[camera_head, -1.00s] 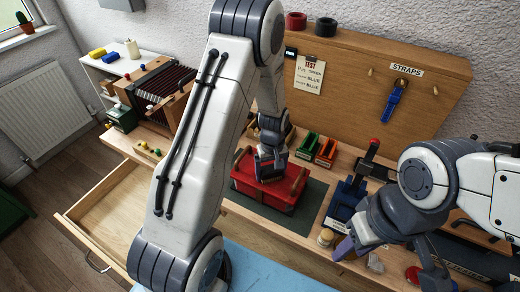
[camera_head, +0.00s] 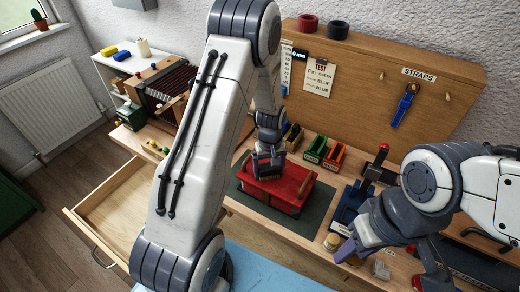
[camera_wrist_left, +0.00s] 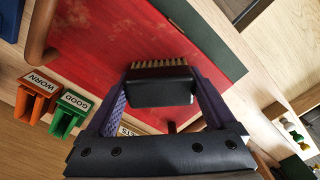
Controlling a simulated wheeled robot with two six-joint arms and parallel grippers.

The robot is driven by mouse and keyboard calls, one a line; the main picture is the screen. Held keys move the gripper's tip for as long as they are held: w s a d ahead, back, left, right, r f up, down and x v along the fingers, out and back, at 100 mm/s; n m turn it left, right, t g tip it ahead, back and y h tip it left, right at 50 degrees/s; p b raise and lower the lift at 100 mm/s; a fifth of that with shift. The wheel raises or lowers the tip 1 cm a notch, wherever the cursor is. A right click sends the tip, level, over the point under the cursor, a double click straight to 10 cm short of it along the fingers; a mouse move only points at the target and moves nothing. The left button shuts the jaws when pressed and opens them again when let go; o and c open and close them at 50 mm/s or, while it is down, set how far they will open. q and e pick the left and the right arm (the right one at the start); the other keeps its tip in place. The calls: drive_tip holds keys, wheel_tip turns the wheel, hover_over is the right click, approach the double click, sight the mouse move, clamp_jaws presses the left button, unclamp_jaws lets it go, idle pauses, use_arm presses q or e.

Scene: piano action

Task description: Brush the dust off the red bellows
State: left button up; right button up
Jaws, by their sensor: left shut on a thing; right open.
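The red bellows (camera_head: 283,191) lie on a dark green mat (camera_head: 317,207) on the bench. They show large in the left wrist view (camera_wrist_left: 110,40), with some darker, mottled patches on the red top. My left gripper (camera_head: 268,172) is over the left part of the bellows. It is shut on a black brush (camera_wrist_left: 160,85) with pale bristles. The bristles point at the red top; I cannot tell whether they touch it. My right gripper (camera_head: 352,248) is open at the bench's front right, away from the bellows, beside a small round pale item.
Green (camera_head: 315,149) and orange (camera_head: 334,156) holders stand behind the bellows, labelled GOOD and WORN in the wrist view. A dark blue fixture (camera_head: 350,203) stands to the right. An open drawer (camera_head: 115,205) juts out at left.

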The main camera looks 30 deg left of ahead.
sight(264, 165)
use_arm(q)
drive_tip(key=shift+a, duration=0.85)
wheel_tip(264, 165, up, 3)
drive_tip(key=shift+w+a+f+p, duration=0.1)
drive_tip(key=shift+a+p, duration=0.05)
drive_tip(key=shift+p, duration=0.65)
drive_tip(key=shift+r, duration=0.3)
drive_tip(key=shift+r+p, duration=0.7)
drive_tip(key=shift+p, duration=0.2)
drive_tip(key=shift+r+p, duration=1.3)
drive_tip(key=shift+r, duration=0.45)
